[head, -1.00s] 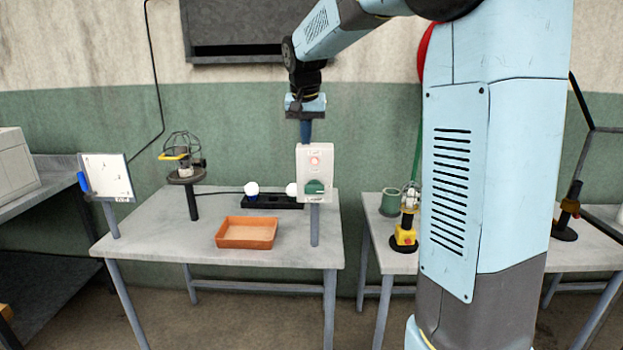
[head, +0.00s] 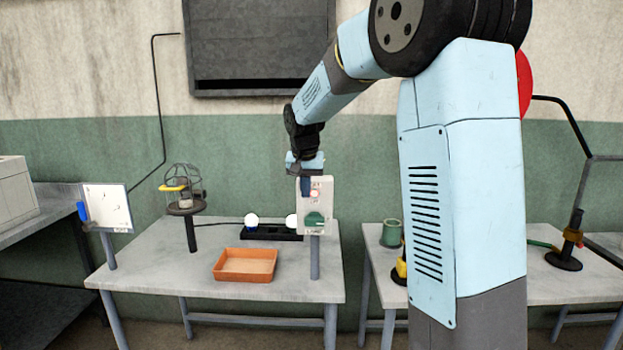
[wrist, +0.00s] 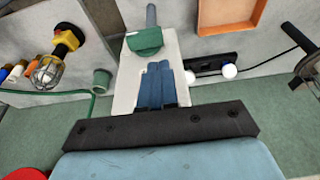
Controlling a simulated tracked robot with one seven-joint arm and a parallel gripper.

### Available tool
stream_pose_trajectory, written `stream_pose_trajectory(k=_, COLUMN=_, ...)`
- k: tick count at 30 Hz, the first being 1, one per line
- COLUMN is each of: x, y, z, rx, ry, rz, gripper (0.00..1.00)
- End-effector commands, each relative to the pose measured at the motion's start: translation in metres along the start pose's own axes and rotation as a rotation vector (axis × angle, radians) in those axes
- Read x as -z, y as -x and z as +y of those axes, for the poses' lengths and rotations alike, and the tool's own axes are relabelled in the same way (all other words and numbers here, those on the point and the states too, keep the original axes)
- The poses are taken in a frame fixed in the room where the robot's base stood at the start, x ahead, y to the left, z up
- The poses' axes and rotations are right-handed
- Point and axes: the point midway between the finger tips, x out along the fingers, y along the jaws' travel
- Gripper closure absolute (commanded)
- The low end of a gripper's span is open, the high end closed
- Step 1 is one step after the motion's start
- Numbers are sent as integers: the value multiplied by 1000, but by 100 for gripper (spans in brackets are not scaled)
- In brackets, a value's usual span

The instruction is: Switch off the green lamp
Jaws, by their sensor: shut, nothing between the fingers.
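A pale switch panel (head: 326,228) stands upright on a post at the right end of the middle table. It has a green rotary knob (head: 314,219) low down and a small reddish round light or button (head: 315,193) above; its lettering is too small to read. My gripper (head: 305,192) is shut and empty, at the panel's upper left part. In the wrist view the shut blue fingers (wrist: 157,70) lie over the panel (wrist: 125,80), short of the green knob (wrist: 145,41). They hide the reddish spot there. I cannot tell whether they touch the panel. No lamp is clearly green.
Two white bulbs (head: 251,219) sit on a black base behind an orange tray (head: 245,265). A green cup (head: 391,232) and a yellow caged lamp (wrist: 57,62) are on the right table.

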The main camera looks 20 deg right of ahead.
Motion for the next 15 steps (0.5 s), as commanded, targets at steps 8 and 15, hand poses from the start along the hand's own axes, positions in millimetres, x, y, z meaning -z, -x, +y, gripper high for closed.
stream_pose_trajectory(k=8, x=-5, y=-47, z=0, rx=-1, ry=1, rz=-3, gripper=100)
stream_pose_trajectory(k=15, x=-11, y=-67, z=0, rx=-1, ry=0, rz=-2, gripper=100)
